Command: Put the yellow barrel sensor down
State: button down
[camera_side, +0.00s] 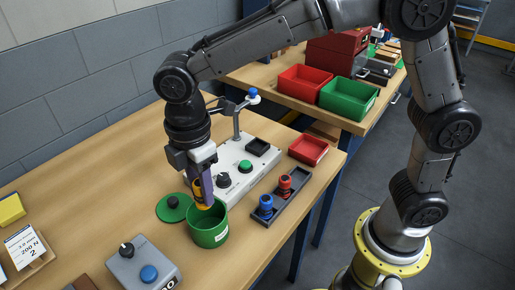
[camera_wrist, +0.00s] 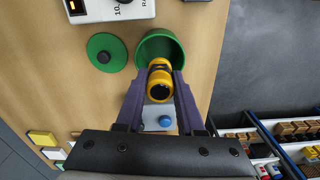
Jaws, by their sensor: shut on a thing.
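My gripper (camera_side: 201,194) is shut on the yellow barrel sensor (camera_wrist: 159,83), which has a dark end and shows between the purple fingers in the wrist view. In the side view only a sliver of yellow shows beside the fingers. The fingertips and the sensor are at the mouth of an open green pot (camera_side: 208,231). In the wrist view the sensor overlaps the near side of the pot (camera_wrist: 174,43). Whether it touches the pot's wall or floor cannot be told. The pot's green lid (camera_side: 173,207), with a dark knob, lies on the bench to the left.
A white control box (camera_side: 237,180) with a green button stands just behind the pot. A dark tray (camera_side: 284,199) holds a blue and a red piece at right. A grey box (camera_side: 143,268) with a blue button is in front. The bench at left is mostly clear.

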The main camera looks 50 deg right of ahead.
jog(key=shift+s+d+n, duration=0.15)
jog(key=shift+s+n, duration=0.1)
jog(key=shift+n, duration=0.25)
jog(key=s+d+r, duration=0.3)
jog(key=d, duration=0.5)
jog(key=s+d+r, duration=0.2)
jog(key=d, duration=0.6)
jog(key=s+d+r, duration=0.3)
jog(key=d, duration=0.5)
jog(key=shift+m, duration=0.4)
jog(key=w+f, duration=0.3)
jog(key=w, duration=0.1)
jog(key=w+f, duration=0.3)
jog(key=w, duration=0.2)
jog(key=w+f, duration=0.3)
jog(key=w, duration=0.1)
jog(key=shift+w+d+f, duration=0.1)
jog(key=shift+w+d, duration=0.2)
jog(key=shift+d, duration=0.05)
jog(key=shift+w+f, duration=0.2)
jog(key=shift+f, duration=0.05)
jog(key=shift+w+f, duration=0.15)
jog(key=shift+f, duration=0.75)
jog(key=shift+w+f, duration=0.1)
jog(key=shift+f, duration=0.8)
